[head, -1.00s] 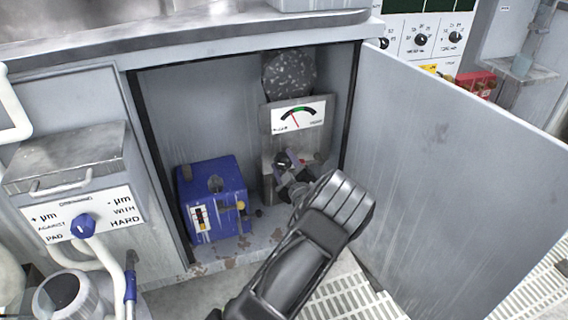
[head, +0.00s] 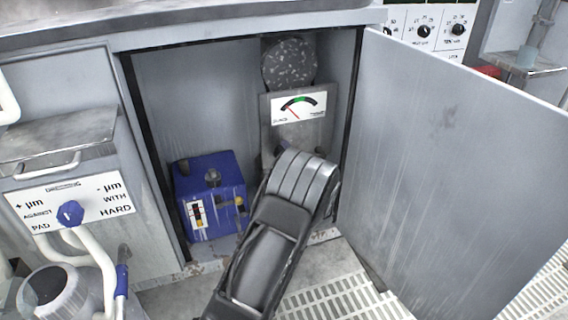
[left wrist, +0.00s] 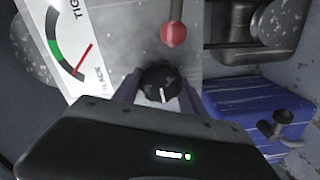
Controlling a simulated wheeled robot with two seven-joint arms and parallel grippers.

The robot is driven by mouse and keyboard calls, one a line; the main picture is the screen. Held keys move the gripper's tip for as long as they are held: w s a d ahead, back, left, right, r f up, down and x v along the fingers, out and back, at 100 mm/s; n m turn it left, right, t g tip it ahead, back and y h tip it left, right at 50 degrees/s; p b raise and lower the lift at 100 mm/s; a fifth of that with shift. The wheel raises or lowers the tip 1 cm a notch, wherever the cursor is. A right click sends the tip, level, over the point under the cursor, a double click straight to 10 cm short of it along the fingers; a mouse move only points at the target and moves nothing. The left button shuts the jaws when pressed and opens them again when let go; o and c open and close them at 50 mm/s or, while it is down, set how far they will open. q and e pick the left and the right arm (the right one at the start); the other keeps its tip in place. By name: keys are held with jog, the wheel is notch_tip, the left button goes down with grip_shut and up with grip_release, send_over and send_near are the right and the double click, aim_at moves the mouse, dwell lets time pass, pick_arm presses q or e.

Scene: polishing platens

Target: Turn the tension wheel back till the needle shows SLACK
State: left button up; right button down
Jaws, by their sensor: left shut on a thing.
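The tension wheel, a small black knob with a white mark (left wrist: 161,84), sits between the two fingers of my left gripper (left wrist: 160,92) in the left wrist view. The fingers are closed on it from both sides. In the head view my gripper and arm hide the wheel. The white gauge (head: 298,108) is on a grey plate inside the open cabinet; it also shows in the left wrist view (left wrist: 68,40). Its red needle (left wrist: 85,59) points close to the SLACK end of the arc, clear of the green band. My right gripper is not in view.
A blue box (head: 210,195) stands left of the gauge plate on the cabinet floor. The open door (head: 450,170) stands to the right. A red-tipped lever (left wrist: 174,32) is close to the wheel. A speckled disc (head: 289,63) is above the gauge.

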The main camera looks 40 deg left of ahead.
pick_arm(q)
jog(key=shift+f+n+b, duration=0.15)
jog(key=shift+n+b, duration=0.9)
jog(key=shift+n, duration=0.05)
jog(key=o, duration=1.4)
jog(key=shift+c, duration=0.2)
jog(key=shift+s, duration=0.1)
jog(key=p+v, duration=0.2)
jog(key=v, duration=0.5)
jog(key=shift+d, duration=0.35)
jog(key=shift+s, duration=0.15)
